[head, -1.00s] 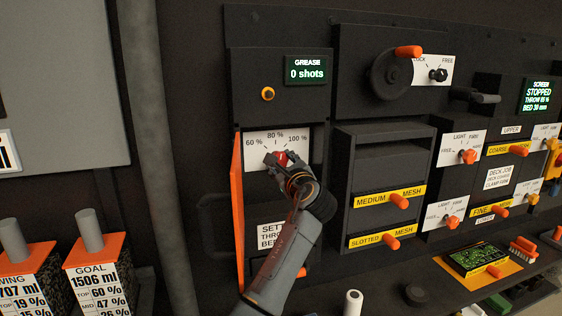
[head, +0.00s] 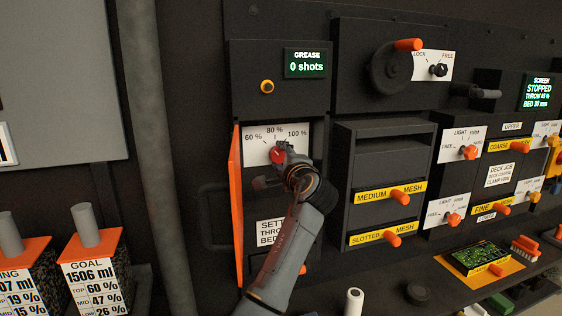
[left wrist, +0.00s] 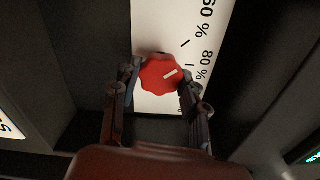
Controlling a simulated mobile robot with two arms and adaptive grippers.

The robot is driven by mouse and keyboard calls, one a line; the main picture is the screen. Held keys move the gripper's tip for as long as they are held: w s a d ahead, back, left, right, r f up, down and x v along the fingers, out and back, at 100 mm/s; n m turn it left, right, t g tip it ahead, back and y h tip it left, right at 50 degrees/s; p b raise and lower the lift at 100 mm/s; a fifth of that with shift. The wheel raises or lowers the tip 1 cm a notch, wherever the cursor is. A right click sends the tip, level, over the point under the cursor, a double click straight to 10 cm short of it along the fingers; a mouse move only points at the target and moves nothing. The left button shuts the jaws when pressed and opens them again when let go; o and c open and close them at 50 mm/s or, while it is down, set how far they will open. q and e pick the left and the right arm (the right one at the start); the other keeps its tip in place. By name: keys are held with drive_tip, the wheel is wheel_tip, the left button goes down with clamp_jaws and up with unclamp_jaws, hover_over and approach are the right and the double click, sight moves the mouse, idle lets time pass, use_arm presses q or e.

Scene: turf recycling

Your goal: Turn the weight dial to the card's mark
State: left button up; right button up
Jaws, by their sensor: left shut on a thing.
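The red weight dial (head: 277,156) sits on a white scale plate (head: 255,146) marked 60 %, 80 % and 100 %. My left gripper (head: 275,166) is at the dial, its fingers on either side of it. The left wrist view shows the lobed red dial (left wrist: 155,82) between the two fingers (left wrist: 160,88). Its white pointer line points roughly toward the 80 % label. A white settings card (head: 270,236) is below, partly hidden by my left arm; its values are not readable. My right gripper is not in view.
An orange door edge (head: 237,205) stands just left of the dial. A handwheel (head: 390,75) and mesh drawers with orange knobs (head: 400,198) lie to the right. A ledge with small items runs along the bottom right.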

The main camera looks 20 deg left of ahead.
use_arm(q)
drive_tip(key=shift+n, duration=0.7)
drive_tip(key=o, duration=1.2)
drive_tip(key=shift+c, duration=0.2)
drive_tip(key=v, duration=1.2)
drive_tip(key=shift+f, duration=0.15)
